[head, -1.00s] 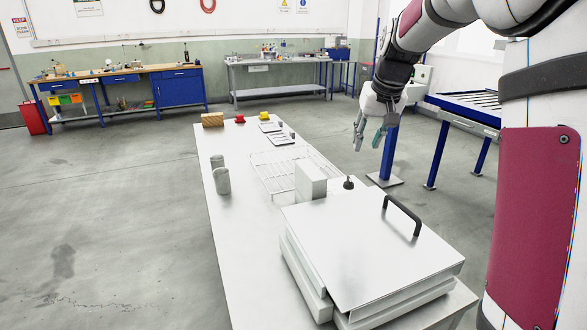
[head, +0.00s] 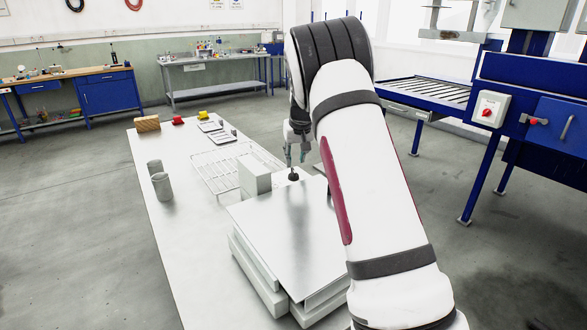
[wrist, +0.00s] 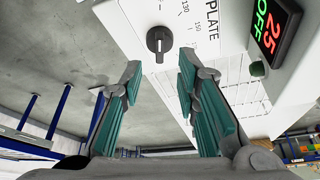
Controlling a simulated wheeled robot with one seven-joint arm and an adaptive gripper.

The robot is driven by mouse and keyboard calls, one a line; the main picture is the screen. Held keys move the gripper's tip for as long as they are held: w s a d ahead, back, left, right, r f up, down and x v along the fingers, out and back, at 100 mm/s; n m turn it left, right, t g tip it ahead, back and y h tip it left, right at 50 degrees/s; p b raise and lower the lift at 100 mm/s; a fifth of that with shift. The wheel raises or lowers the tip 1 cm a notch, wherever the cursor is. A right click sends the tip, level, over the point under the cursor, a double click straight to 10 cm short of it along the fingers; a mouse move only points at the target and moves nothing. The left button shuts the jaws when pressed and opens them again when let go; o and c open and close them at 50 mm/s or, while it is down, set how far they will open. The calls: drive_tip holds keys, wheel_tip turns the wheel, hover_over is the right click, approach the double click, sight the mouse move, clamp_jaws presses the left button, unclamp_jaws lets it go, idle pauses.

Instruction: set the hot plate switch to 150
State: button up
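In the wrist view the white hot plate panel (wrist: 206,12) fills the top, lettered "PLATE", with scale marks including 130 and 150. Its black switch knob (wrist: 158,42) has a raised grip; I cannot tell which mark it points to. A display (wrist: 270,28) shows red 25 and green OFF. My gripper (wrist: 159,66) is open, its green-padded fingers apart below the knob on either side, holding nothing. In the head view my gripper (head: 295,154) hangs above the table's right edge, partly hidden by my arm.
The long table (head: 190,240) carries a white box (head: 254,176), a wire rack (head: 210,172), two grey cylinders (head: 161,186) and a large metal-topped unit (head: 280,235), partly behind my arm. A dark knobbed object (head: 293,174) stands just below my gripper. A roller conveyor (head: 430,93) stands right.

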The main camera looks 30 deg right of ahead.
sight(294, 170)
drive_tip(key=x, duration=0.5)
drive_tip(key=shift+w+d+f, duration=0.1)
drive_tip(key=shift+w+f, duration=0.05)
drive_tip(key=shift+f, duration=0.25)
clamp_jaws()
